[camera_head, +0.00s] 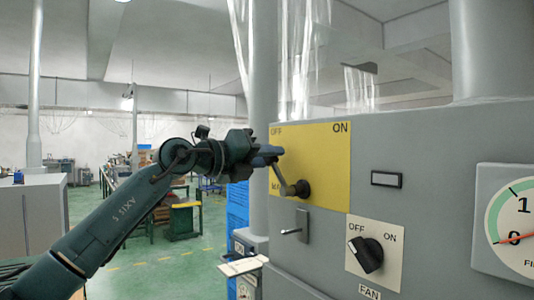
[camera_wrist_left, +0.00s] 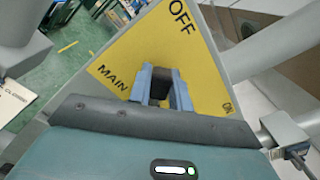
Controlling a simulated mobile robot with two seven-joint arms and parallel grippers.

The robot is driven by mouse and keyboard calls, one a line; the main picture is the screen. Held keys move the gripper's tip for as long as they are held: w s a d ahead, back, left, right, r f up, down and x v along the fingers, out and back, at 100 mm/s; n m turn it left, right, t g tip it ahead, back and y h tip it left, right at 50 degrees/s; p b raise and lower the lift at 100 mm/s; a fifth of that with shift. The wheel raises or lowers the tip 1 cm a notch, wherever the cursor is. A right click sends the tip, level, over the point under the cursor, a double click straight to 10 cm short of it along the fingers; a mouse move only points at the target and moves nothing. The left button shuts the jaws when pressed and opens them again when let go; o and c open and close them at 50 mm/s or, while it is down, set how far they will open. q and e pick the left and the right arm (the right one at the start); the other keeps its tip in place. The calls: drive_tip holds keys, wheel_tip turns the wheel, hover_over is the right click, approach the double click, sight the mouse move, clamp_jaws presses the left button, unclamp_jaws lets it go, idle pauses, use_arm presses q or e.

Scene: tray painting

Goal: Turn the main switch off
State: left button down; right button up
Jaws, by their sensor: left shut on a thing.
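The main switch is a lever (camera_head: 284,178) on a dark round pivot, on a yellow plate (camera_head: 325,160) marked OFF at upper left and ON at upper right. The lever slants up and left from its pivot, towards the OFF side. My left gripper (camera_head: 270,155) is at the lever's upper end and shut on its handle. In the left wrist view, the blue fingers (camera_wrist_left: 163,88) stand on both sides of the dark handle (camera_wrist_left: 161,79) before the yellow plate (camera_wrist_left: 205,75). My right gripper is not in view.
Below the plate, a small metal lever (camera_head: 291,231) sticks out of the grey cabinet (camera_head: 430,240). A black fan knob (camera_head: 369,254) sits on a white plate to its right. A dial gauge (camera_head: 515,220) is at the far right. Open floor lies left of the cabinet.

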use_arm(q)
drive_tip(key=shift+w+a+f+n, duration=0.15)
drive_tip(key=shift+w+f+n, duration=0.05)
drive_tip(key=shift+n, duration=0.2)
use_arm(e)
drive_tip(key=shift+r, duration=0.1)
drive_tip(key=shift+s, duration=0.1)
use_arm(q)
drive_tip(key=c, duration=1.3)
unclamp_jaws()
drive_tip(key=shift+s+a+f, duration=0.1)
drive_tip(key=shift+s+a, duration=0.05)
drive_tip(key=shift+a, duration=0.1)
drive_tip(key=b+v, duration=0.4)
drive_tip(key=v, duration=0.8)
drive_tip(key=shift+s+a, duration=0.2)
drive_tip(key=shift+a, duration=0.05)
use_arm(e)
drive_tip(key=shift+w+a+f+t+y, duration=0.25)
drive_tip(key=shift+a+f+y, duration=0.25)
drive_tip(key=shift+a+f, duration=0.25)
